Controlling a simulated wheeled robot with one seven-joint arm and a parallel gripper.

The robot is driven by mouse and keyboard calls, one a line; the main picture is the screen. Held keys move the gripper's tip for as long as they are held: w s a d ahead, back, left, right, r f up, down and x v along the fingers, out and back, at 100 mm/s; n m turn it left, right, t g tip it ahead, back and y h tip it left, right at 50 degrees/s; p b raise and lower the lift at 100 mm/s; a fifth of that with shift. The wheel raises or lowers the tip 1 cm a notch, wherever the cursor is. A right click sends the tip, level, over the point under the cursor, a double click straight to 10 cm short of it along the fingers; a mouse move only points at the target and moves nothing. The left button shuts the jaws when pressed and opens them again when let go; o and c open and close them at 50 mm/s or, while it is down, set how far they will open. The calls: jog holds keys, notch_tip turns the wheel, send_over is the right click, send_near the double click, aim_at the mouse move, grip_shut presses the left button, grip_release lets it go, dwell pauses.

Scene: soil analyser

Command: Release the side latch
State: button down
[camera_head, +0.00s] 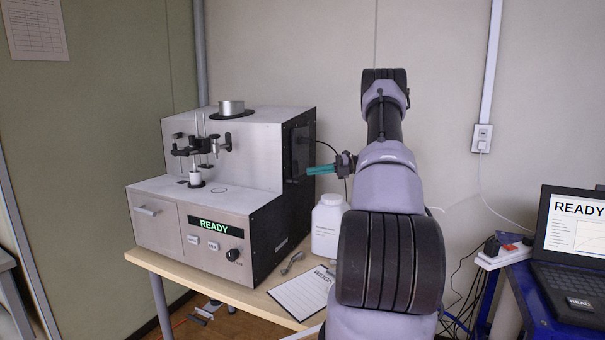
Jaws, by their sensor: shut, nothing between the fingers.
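The soil analyser (222,140) is a grey metal box with black side panels, standing on a wooden table. Its right side has a dark panel (299,150) facing my arm. The side latch cannot be made out clearly on that panel at this size. My gripper (311,171) has teal fingers and points left at the lower part of this side panel. The fingers are together with nothing between them. Their tips are close to the panel's edge; I cannot tell whether they touch it.
A white bottle (327,226), a metal scoop (292,262) and a clipboard (300,295) are on the table (151,261) below my gripper. A black cable runs behind the analyser. A laptop (572,250) and a power strip (505,253) are at the right.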

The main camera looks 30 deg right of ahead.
jog(key=shift+v, duration=2.1)
jog(key=s+a+r+n+g+h, duration=0.25)
jog(key=s+a+r+n, duration=0.35)
jog(key=a, duration=0.4)
jog(key=s+a+r+n+g+h, duration=0.2)
jog(key=s+a+r+n+h, duration=0.2)
jog(key=a+r+n, duration=0.6)
jog(key=s+a+r+n+t+h, duration=0.1)
jog(key=s+a+n+t+h, duration=0.1)
jog(key=s+a+n, duration=0.3)
jog(key=s+a+r+n+t+h, duration=0.1)
jog(key=s+a+n+t+h, duration=0.2)
jog(key=s+n, duration=0.9)
jog(key=s+a+h, duration=0.2)
jog(key=s, duration=0.4)
jog(key=shift+s+n, duration=0.4)
jog(key=c, duration=1.5)
grip_release()
jog(key=shift+t, duration=0.25)
jog(key=shift+c, duration=0.2)
